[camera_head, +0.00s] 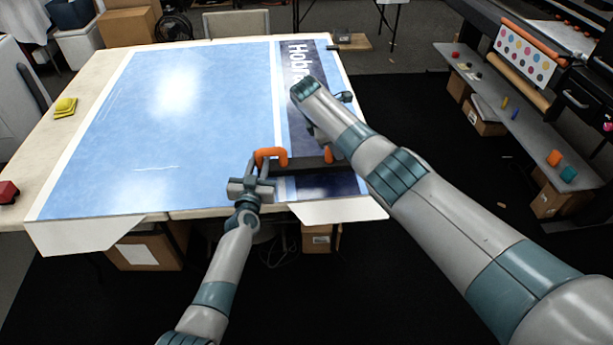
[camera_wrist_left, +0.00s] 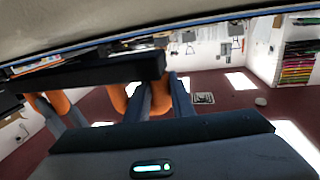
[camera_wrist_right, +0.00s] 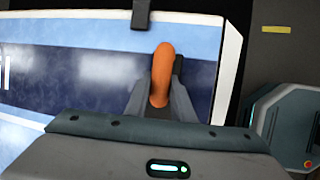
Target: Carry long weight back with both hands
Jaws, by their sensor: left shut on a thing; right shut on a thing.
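The long weight (camera_head: 308,165) is a dark bar with orange handles, lying crosswise over the near right part of the printed film (camera_head: 180,120). My left gripper (camera_head: 262,176) is shut on its left orange handle (camera_head: 270,153). In the left wrist view the dark bar (camera_wrist_left: 95,78) shows with orange handles along it. My right gripper (camera_wrist_right: 160,95) is shut on the right orange handle (camera_wrist_right: 162,70); in the head view my right forearm hides most of this grip. I cannot tell whether the bar touches the film.
The film covers most of the pale table (camera_head: 95,75), and its edge hangs over the near side. Yellow pads (camera_head: 66,107) and a red item (camera_head: 8,192) sit at the table's left. A printer (camera_head: 525,50) and a grey shelf (camera_head: 510,110) stand at the right.

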